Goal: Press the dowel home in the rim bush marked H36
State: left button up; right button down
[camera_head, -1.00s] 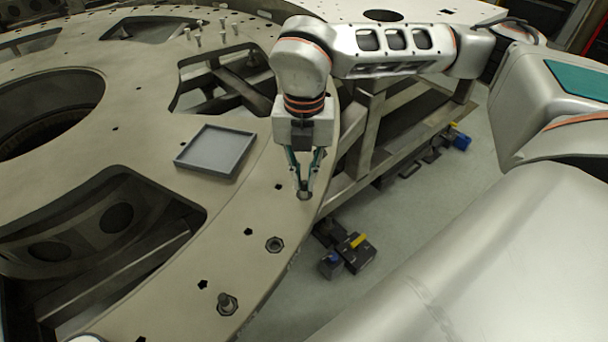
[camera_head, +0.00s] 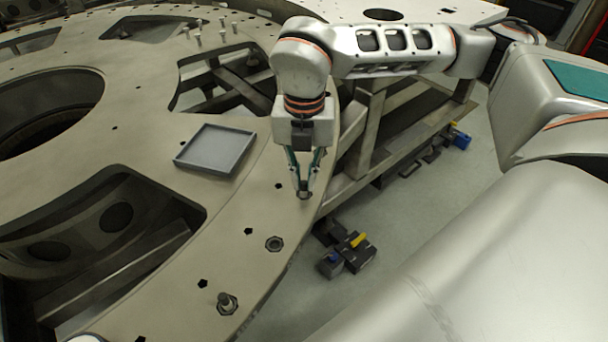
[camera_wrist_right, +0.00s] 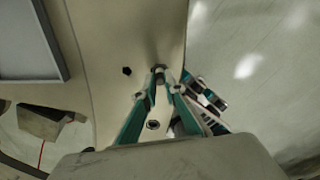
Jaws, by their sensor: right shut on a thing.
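My right gripper (camera_head: 304,188) points down at the outer rim of the turret plate (camera_head: 225,262), its fingers closed together low over a rim bush (camera_head: 305,196). In the right wrist view the fingertips (camera_wrist_right: 159,80) meet at a small dark grey pin, the dowel (camera_wrist_right: 158,68), at the plate's edge. The fingers mostly hide the dowel and the bush, so I cannot tell how deep the dowel sits. No H36 mark is legible. My left gripper is not in view.
Nearer along the rim are an open bush (camera_head: 274,244) and a bush with a pin standing in it (camera_head: 227,302). A shallow grey tray (camera_head: 214,150) lies on the plate. Several pins (camera_head: 223,34) stand farther back. Beyond the rim is a drop to the floor.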

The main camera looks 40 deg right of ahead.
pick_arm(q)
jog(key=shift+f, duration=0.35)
pick_arm(e)
jog(key=shift+f, duration=0.65)
dwell(0.5)
jog(key=c, duration=2.2)
grip_release()
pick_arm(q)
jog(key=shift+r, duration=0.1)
pick_arm(e)
jog(key=shift+r, duration=0.15)
jog(key=shift+r+p, duration=1.2)
jog(key=shift+r, duration=0.95)
jog(key=shift+r+p, duration=0.85)
jog(key=shift+r, duration=0.5)
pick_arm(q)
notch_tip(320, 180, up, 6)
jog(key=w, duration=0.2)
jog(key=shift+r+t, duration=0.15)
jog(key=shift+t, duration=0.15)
pick_arm(e)
jog(key=shift+f, duration=0.1)
